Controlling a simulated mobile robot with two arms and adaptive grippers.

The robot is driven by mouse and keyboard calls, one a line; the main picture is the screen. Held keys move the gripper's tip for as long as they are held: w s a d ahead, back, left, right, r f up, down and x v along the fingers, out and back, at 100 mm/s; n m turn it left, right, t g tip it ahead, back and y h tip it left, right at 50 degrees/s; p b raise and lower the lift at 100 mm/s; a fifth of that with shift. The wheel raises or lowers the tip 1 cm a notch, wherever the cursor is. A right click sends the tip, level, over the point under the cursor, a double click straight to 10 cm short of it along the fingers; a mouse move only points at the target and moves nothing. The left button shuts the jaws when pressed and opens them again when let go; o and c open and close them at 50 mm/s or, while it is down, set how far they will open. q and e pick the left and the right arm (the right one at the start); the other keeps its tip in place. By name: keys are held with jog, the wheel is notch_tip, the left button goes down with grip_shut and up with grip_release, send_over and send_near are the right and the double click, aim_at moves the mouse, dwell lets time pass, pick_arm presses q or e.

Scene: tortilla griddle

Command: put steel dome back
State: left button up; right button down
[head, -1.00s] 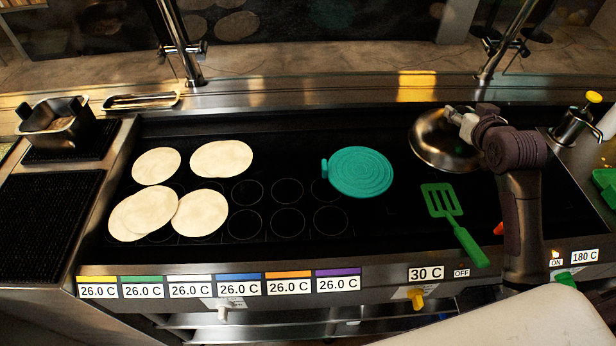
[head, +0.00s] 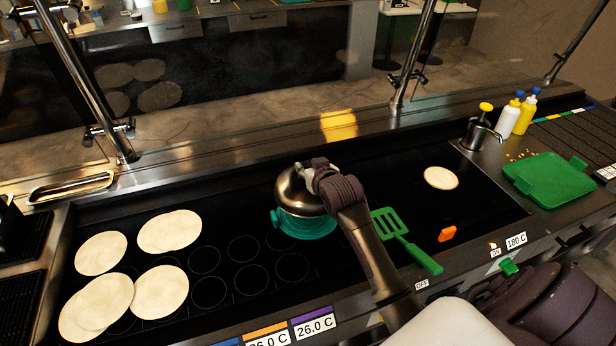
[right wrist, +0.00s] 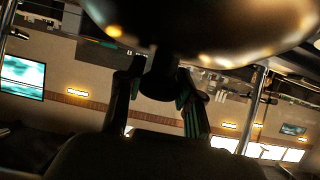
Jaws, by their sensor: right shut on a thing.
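The steel dome (head: 296,190) is a shiny rounded cover, seen over the teal round mat (head: 306,226) on the dark griddle. My right gripper (head: 318,177) is at the dome and shut on its dark knob (right wrist: 158,82), which shows between the two fingers in the right wrist view. The dome's curved surface (right wrist: 210,25) fills the top of that view. The dome hides most of the mat; whether it touches the mat I cannot tell. My left gripper is not in view.
A small tortilla (head: 441,178) lies on the right griddle area. A green slotted spatula (head: 405,238) lies right of the dome, and an orange item (head: 447,234) beyond it. Several tortillas (head: 162,290) lie at left. A green tray (head: 545,180) is at far right.

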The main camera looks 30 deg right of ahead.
notch_tip(320, 180, down, 4)
jog(key=shift+r+p, duration=0.1)
jog(key=shift+p, duration=0.4)
jog(key=shift+f, duration=0.25)
jog(key=shift+f, duration=0.4)
jog(key=c, duration=0.7)
grip_release()
jog(key=shift+c, duration=0.2)
